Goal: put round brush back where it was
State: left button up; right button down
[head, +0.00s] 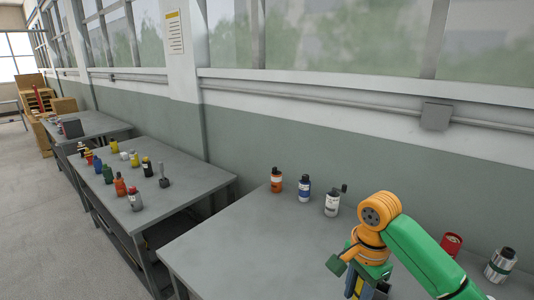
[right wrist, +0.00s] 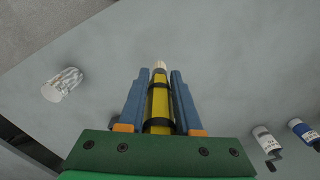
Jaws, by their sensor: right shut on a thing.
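My right gripper (right wrist: 160,72) is shut on a slim yellow thing with black bands and a pale tip, which I take to be the round brush (right wrist: 158,102). It lies lengthwise between the blue fingers in the right wrist view, its tip just past the fingertips. In the head view my right gripper (head: 358,287) is over the near table at the bottom edge, and my own arm mostly hides the brush. Whether the brush touches the table I cannot tell. My left gripper is not in view.
On the near table (head: 235,245) stand an orange bottle (head: 276,181), a blue bottle (head: 304,191) and a white bottle (head: 332,204) at the back. A red can (head: 451,244) and a silver can (head: 500,266) stand right. Another table (head: 190,184) holds several bottles. The near table's left part is bare.

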jog(key=s+a+r+n, duration=0.4)
jog(key=a+r+n, duration=0.1)
jog(key=r+n, duration=0.15)
jog(key=s+d+f+n+b, duration=0.1)
jog(key=s+f+n+b, duration=0.1)
jog(key=s+f+n, duration=0.5)
jog(key=shift+s+d+f+b, duration=0.2)
jog(key=shift+s+d+b, duration=0.15)
jog(key=shift+b, duration=0.05)
